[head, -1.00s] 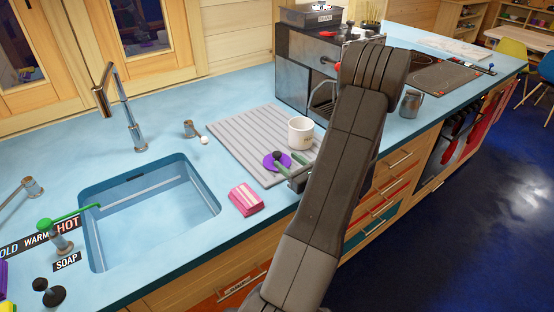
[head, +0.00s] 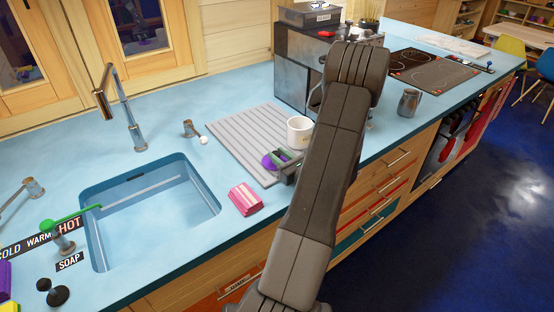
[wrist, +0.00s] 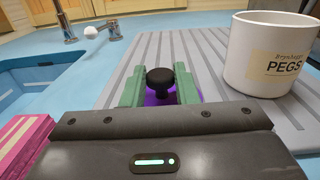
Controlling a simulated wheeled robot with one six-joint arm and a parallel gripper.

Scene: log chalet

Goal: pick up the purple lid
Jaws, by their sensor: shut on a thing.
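The purple lid (head: 268,162) lies at the near part of the grey ridged drying mat, left of the white mug. In the wrist view the lid (wrist: 160,97) shows as a purple patch under its black round knob, between two green fingers. My gripper (wrist: 158,80) is shut on the lid by this knob, one finger on each side. In the head view my gripper (head: 287,158) covers the right part of the lid and hides the knob. I cannot tell whether the lid touches the mat.
A white mug labelled PEGS (wrist: 270,52) stands close to the right of the fingers. A pink sponge (head: 244,199) lies near the counter's front edge. The sink (head: 150,215) opens to the left. The drying mat (head: 235,135) is bare behind the lid.

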